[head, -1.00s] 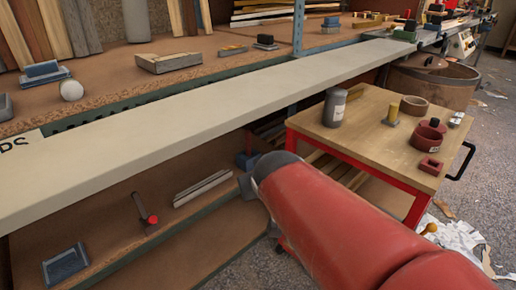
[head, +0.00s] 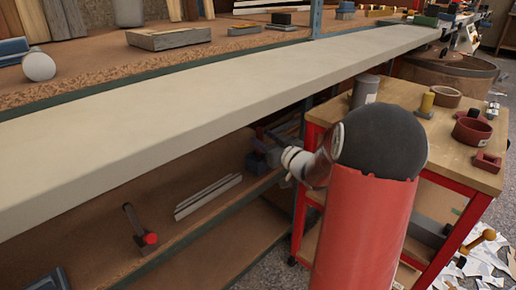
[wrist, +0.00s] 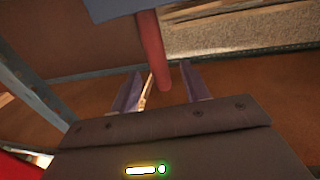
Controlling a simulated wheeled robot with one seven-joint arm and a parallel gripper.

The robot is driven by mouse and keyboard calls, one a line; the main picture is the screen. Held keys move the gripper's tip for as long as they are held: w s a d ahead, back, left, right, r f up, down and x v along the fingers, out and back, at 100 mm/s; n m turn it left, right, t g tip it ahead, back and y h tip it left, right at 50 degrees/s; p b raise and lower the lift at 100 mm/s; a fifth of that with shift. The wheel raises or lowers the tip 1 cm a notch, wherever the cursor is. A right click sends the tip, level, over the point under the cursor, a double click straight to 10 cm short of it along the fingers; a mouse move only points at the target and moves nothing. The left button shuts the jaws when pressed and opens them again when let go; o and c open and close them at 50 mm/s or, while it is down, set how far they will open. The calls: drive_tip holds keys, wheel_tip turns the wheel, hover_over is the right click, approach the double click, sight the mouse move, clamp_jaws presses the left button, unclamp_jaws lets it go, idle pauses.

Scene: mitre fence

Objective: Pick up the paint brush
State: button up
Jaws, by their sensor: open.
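In the wrist view a red rod-like handle (wrist: 152,50) hangs down from a flat blue-grey piece (wrist: 112,9) at the top edge. This may be the paint brush; no bristles show, so I cannot be sure. My gripper (wrist: 162,70) is open, with one purple finger on each side of the handle's lower end. I cannot tell whether either finger touches it. In the head view my gripper is small and partly hidden at the lower shelf, under the long pale beam, and I cannot make out the brush there.
The long pale beam (head: 190,95) runs above the lower shelf. A red-framed cart (head: 490,179) stands close on the right, with a grey can (head: 365,90) on top. A red-tipped tool (head: 140,230) and pale strips (head: 208,196) lie on the shelf.

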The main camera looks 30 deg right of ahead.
drive_tip(key=w, duration=0.3)
drive_tip(key=w+a, duration=0.1)
drive_tip(key=shift+w+f, duration=0.35)
clamp_jaws()
drive_tip(key=shift+r, duration=0.1)
